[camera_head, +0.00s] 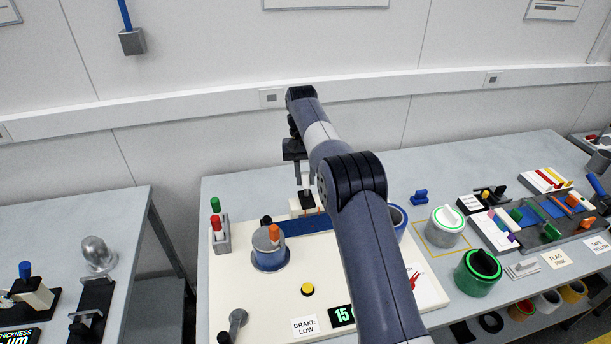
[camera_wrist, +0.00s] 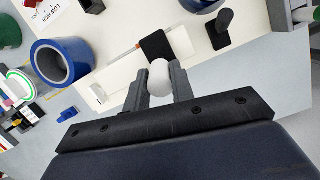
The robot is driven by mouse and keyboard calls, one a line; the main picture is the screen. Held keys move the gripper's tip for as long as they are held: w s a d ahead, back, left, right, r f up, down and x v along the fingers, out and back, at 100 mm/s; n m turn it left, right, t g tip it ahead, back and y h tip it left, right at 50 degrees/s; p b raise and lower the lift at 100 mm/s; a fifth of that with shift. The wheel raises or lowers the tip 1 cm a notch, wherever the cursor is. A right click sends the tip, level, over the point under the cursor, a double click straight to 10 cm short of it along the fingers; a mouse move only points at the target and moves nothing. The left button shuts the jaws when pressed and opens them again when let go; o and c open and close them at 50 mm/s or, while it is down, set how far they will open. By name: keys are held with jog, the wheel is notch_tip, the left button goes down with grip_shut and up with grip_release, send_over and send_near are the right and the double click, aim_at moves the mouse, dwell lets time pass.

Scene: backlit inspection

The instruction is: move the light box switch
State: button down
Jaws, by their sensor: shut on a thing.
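My gripper (camera_head: 303,182) is over the back edge of the white panel (camera_head: 250,318) on the table, pointing down. In the wrist view my gripper (camera_wrist: 159,74) is shut on a rounded white knob, which looks like the switch (camera_wrist: 159,80). One finger is on each side of the knob. A dark square plate (camera_wrist: 156,44) lies just beyond it, with a thin red line beside it.
To the right are a white-lidded can (camera_head: 446,227), a green pot (camera_head: 478,273) and a blue clip (camera_head: 420,197). The table behind the panel is mostly clear.

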dwell(0.4)
jog(key=c, duration=1.2)
grip_release()
jog(key=shift+s+r, duration=0.1)
jog(key=shift+s, duration=0.05)
